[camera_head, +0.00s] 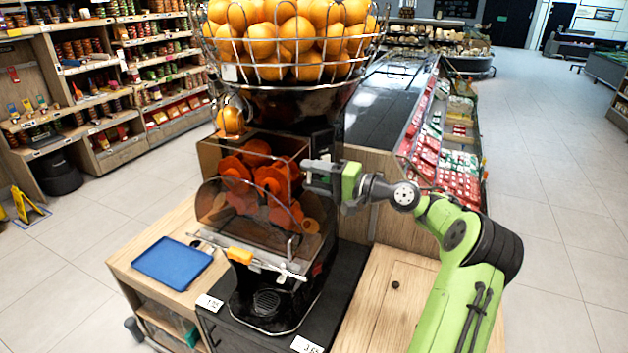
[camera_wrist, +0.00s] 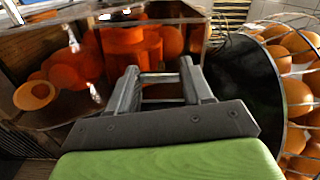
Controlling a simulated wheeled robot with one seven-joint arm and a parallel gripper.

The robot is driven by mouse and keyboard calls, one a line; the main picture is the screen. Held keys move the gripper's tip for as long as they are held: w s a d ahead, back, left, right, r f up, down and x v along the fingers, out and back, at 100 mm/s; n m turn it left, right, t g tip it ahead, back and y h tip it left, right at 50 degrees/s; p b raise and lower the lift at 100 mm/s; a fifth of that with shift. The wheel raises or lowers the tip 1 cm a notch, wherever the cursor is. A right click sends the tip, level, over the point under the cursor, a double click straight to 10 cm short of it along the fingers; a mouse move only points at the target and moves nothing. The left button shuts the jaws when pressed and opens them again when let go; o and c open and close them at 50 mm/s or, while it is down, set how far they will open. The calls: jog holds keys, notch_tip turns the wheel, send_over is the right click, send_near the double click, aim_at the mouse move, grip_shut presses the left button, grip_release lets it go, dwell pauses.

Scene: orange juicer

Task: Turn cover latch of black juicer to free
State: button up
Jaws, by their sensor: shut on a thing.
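The black juicer (camera_head: 325,140) stands on a dark base, with a clear front cover (camera_head: 215,205) over its orange-red squeezing drums (camera_head: 272,180). The drums also show in the wrist view (camera_wrist: 125,45) behind the clear panel. My gripper (camera_head: 307,172) is at the upper right edge of the cover. In the wrist view its fingers (camera_wrist: 161,76) are a little apart, pointing at the juicer housing, and shut on the cover latch. The latch is mostly hidden by the fingers, so its turn angle cannot be told.
A wire basket of oranges (camera_head: 290,45) sits above the juicer, close to my gripper's side in the wrist view. A blue tray (camera_head: 172,262) lies on the wooden counter at left. A wooden counter (camera_head: 385,300) is at right. A refrigerated display (camera_head: 440,150) stands behind.

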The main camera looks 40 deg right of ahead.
dwell(0.4)
jog(key=o, duration=1)
jog(key=v, duration=1.5)
jog(key=shift+s+d, duration=0.3)
